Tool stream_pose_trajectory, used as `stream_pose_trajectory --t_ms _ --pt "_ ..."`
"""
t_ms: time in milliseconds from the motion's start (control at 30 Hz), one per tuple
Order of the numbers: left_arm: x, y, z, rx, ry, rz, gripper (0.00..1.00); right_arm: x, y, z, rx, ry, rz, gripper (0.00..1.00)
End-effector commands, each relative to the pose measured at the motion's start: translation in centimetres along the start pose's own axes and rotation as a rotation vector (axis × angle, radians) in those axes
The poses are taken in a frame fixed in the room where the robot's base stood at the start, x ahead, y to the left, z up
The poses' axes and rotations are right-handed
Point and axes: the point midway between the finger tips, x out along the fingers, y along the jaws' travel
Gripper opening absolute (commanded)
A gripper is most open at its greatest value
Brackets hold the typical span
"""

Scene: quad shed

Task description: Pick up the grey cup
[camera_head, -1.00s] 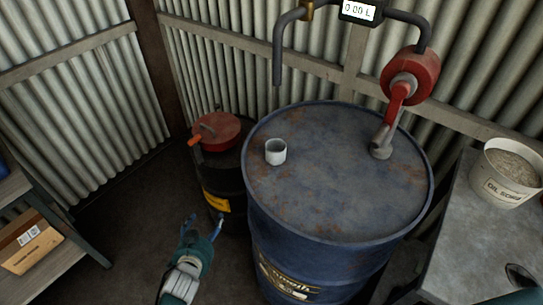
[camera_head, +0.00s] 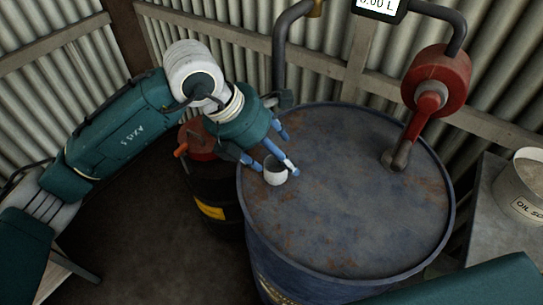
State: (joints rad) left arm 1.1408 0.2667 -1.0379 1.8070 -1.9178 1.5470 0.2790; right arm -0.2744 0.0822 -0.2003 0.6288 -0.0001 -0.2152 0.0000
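The grey cup (camera_head: 276,176), small and pale, stands upright on the top of the blue drum (camera_head: 350,215), near its left edge. My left gripper (camera_head: 268,152) reaches in from the left with its blue fingers spread. One finger passes over or beside the cup's right rim and another is at its left. The gripper looks open; I cannot tell whether a finger touches the cup. My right gripper is not in view; only a green part of my arm shows at the bottom right.
A black can with a red lid (camera_head: 203,140) stands left of the drum. A bucket (camera_head: 522,185) stands on a bench at the right.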

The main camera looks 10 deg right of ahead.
Motion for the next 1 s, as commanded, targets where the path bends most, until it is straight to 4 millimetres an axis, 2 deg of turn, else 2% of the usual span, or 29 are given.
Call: stream_pose_trajectory --t_ms 33,100,167,367,533,667,800,1000 --pt "-0.5 1.5 -0.5 0.009 0.035 0.064 0.69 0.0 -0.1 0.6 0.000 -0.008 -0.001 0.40" --pt "-0.8 2.8 -1.1 0.012 0.067 0.116 0.69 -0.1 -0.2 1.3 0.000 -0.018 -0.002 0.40" --pt "-0.5 3.4 -1.4 0.012 0.080 0.136 0.69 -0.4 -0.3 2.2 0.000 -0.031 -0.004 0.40" --pt "2.5 3.9 -1.7 0.011 0.085 0.140 0.69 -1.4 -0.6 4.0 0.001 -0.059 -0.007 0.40" --pt "4.1 4.1 -1.7 0.013 0.081 0.140 0.69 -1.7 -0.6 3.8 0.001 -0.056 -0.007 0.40" --pt "5.1 4.1 -1.7 0.012 0.083 0.138 0.69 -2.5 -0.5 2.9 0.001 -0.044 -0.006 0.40" --pt "7.2 4.2 -1.6 0.011 0.083 0.136 0.69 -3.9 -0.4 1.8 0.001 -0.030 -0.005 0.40" --pt "9.3 4.6 -1.9 0.013 0.080 0.139 0.69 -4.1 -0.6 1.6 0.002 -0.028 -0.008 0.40"
